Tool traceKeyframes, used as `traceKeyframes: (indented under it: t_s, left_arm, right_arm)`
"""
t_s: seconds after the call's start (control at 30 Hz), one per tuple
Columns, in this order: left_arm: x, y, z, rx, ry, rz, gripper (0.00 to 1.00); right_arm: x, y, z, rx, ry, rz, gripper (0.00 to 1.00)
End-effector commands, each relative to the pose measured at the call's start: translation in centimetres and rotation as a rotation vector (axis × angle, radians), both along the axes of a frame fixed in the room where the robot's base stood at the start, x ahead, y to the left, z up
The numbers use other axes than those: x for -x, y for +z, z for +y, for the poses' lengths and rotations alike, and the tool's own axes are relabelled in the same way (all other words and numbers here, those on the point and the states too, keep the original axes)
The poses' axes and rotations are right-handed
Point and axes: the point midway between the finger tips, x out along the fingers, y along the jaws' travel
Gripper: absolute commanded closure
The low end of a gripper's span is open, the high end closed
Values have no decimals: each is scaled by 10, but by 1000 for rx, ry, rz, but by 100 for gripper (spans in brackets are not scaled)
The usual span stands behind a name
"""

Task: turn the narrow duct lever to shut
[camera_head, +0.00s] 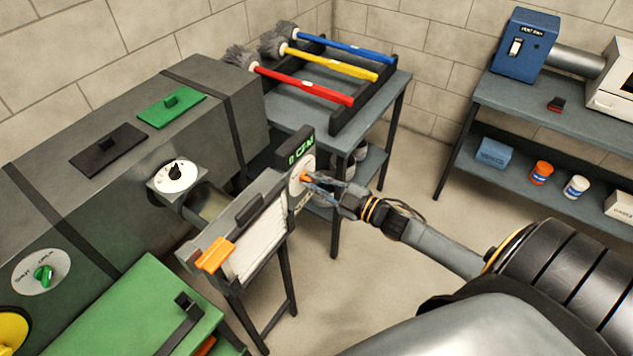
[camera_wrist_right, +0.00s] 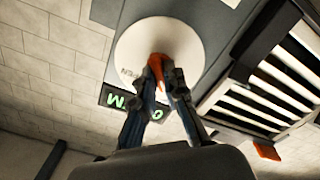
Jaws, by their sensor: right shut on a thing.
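An orange lever (camera_head: 304,177) sits on a round white dial (camera_head: 296,184) on the end of a dark unit, below a green lit CFM readout (camera_head: 301,149). My right gripper (camera_head: 316,183) reaches in from the right, its fingers shut on this lever. In the right wrist view, the fingertips (camera_wrist_right: 166,68) close around the orange lever (camera_wrist_right: 156,66) against the white dial (camera_wrist_right: 187,42). The fingers partly cover the lever and lettering, so its exact setting is hard to read. My left gripper is not in view.
A green lever (camera_head: 44,275) on a SHUT/OPEN dial and a black-knobbed dial (camera_head: 174,174) are on the large grey duct (camera_head: 215,90). An orange-handled filter (camera_head: 215,254) is left of my gripper. Brushes lie on a rack (camera_head: 350,118) behind. Floor between the benches is clear.

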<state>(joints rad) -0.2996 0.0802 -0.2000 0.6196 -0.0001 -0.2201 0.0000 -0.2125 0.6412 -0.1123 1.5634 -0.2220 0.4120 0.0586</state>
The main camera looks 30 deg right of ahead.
Motion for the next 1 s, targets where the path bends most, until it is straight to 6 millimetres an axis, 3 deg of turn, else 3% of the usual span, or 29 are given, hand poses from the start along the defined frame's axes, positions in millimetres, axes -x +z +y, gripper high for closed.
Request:
traceKeyframes:
  t_s: [0.67, 0.7, 0.8, 1.0]
  left_arm:
    - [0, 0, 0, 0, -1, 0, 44]
    - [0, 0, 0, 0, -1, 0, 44]
    - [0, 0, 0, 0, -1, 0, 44]
    - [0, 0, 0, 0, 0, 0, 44]
  right_arm:
    - [-2, 6, 0, 56, 0, -36, 100]
    - [-2, 6, 0, 56, 0, -36, 85]
    - [-2, 5, 0, 56, 0, -35, 66]
    - [-1, 4, 1, 55, 1, -31, 66]
